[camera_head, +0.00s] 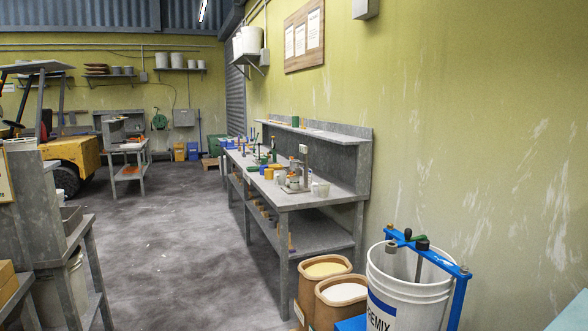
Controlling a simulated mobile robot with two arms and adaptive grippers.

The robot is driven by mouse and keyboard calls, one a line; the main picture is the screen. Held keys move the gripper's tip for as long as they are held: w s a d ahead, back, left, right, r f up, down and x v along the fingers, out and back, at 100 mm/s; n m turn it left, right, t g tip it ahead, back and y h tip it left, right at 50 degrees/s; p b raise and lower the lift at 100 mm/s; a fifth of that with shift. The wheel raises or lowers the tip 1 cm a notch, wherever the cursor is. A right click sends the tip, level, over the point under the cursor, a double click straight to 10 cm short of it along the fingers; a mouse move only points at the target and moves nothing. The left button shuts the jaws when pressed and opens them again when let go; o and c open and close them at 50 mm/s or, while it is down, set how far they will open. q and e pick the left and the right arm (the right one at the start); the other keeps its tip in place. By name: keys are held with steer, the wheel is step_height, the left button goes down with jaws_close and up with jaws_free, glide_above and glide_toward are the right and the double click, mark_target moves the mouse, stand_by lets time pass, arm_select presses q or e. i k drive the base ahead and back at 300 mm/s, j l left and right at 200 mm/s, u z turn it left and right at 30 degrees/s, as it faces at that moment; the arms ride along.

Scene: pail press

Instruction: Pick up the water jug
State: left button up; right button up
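I cannot make out a water jug for certain. A long grey workbench (325,194) along the right wall carries several small containers, bottles and tools, too small to tell apart; the jug may or may not be among them. Near its front end stand a small press-like stand (303,168) and pale cups (320,189). Neither of my grippers shows in the head view, so I cannot see what they hold.
A white pail (410,300) in a blue press frame (460,293) stands at lower right, beside two brown drums (308,290) of powder. A grey bench (88,228) is at left. A yellow forklift (78,155) stands behind it. The grey floor (185,240) between the benches is clear.

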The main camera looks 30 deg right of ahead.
mark_target(281, 175)
steer(key=i+l+z, duration=0.1)
steer(key=i+z, duration=0.35)
steer(key=i, duration=3.5)
